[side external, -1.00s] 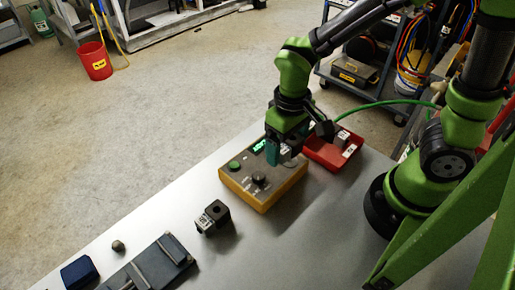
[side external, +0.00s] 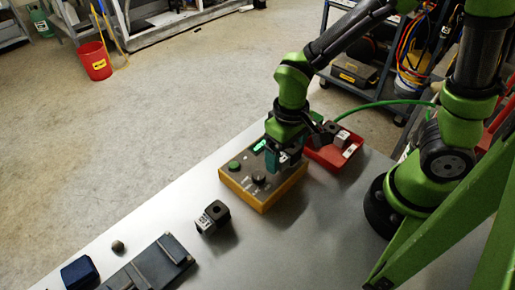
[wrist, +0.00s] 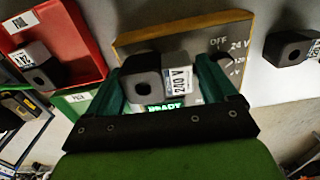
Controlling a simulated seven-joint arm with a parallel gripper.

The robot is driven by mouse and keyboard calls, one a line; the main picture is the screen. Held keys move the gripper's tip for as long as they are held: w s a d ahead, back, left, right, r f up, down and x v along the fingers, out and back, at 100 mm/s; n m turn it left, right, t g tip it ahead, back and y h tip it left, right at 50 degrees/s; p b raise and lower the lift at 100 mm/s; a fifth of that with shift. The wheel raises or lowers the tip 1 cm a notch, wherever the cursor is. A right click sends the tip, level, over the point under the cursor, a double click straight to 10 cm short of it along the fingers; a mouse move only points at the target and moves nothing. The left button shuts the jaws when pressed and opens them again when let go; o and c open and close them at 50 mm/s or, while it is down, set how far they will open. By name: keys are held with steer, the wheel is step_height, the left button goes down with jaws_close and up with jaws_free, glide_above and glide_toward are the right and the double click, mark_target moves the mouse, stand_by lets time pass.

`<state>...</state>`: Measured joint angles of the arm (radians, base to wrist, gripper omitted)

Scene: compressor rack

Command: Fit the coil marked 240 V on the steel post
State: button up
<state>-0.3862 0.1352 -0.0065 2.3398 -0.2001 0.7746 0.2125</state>
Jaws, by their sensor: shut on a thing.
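A black coil (wrist: 147,76) with a round hole and a white label sits between the teal jaws of my gripper (wrist: 166,80) in the wrist view. Its label reads as 240 V, turned round. My gripper (side external: 284,160) is shut on it, low over the yellow-sided tester box (side external: 262,186). In the side view the jaws mostly hide the coil. I cannot tell whether the coil touches the box. The steel post is not clearly visible in either view.
Another black coil (side external: 212,217) stands on the bench left of the box. A red FAIL tray (side external: 334,153) holds a coil (wrist: 36,64). A green tray (wrist: 80,102) shows beside it. A grey fixture (side external: 150,265) and a blue block (side external: 80,272) lie lower left.

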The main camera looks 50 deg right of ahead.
steer(key=shift+f, duration=0.4)
steer(key=o, duration=1)
steer(key=shift+r, duration=3.55)
